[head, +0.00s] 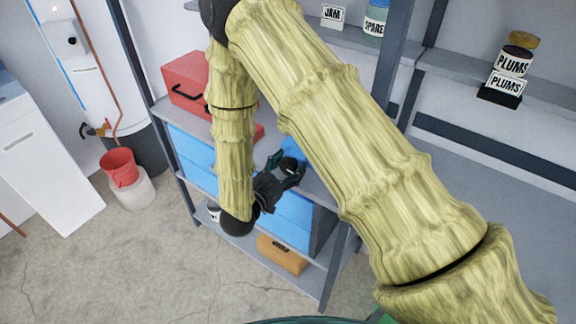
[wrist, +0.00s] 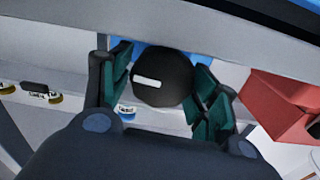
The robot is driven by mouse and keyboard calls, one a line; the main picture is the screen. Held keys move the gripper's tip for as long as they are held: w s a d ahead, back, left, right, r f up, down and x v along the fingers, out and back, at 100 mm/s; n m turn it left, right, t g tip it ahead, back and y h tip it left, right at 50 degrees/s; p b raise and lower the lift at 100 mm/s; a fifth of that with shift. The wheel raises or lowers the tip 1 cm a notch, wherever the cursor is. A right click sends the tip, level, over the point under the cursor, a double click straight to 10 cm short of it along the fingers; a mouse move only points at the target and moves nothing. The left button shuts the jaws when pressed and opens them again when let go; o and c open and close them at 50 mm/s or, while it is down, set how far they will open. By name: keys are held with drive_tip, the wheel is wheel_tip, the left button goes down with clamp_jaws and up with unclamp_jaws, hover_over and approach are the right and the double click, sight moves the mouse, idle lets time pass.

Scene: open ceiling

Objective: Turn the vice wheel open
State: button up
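The vice wheel is a dark round knob (wrist: 162,78) with a white bar mark, seen close up in the wrist view. Part of the blue vice (head: 293,149) shows behind it on the shelf in the head view. My gripper (head: 287,167) is at the wheel, with its green-padded fingers (wrist: 163,88) spread apart on either side of it. Whether the pads touch the wheel is not clear. My arm and gripper hide much of the vice in the head view.
A red toolbox (head: 188,78) stands on the same shelf, left of the vice; blue bins (head: 190,150) sit below. A cardboard box (head: 281,254) is on the bottom shelf. Labelled jars (head: 515,60) stand on the upper shelf. A rack post (head: 395,60) rises at the right.

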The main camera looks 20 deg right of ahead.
drive_tip(key=c, duration=0.5)
drive_tip(key=shift+n+p, duration=0.3)
drive_tip(key=shift+n, duration=1.3)
drive_tip(key=o, duration=1)
drive_tip(key=shift+a, duration=0.15)
drive_tip(key=v, duration=1.2)
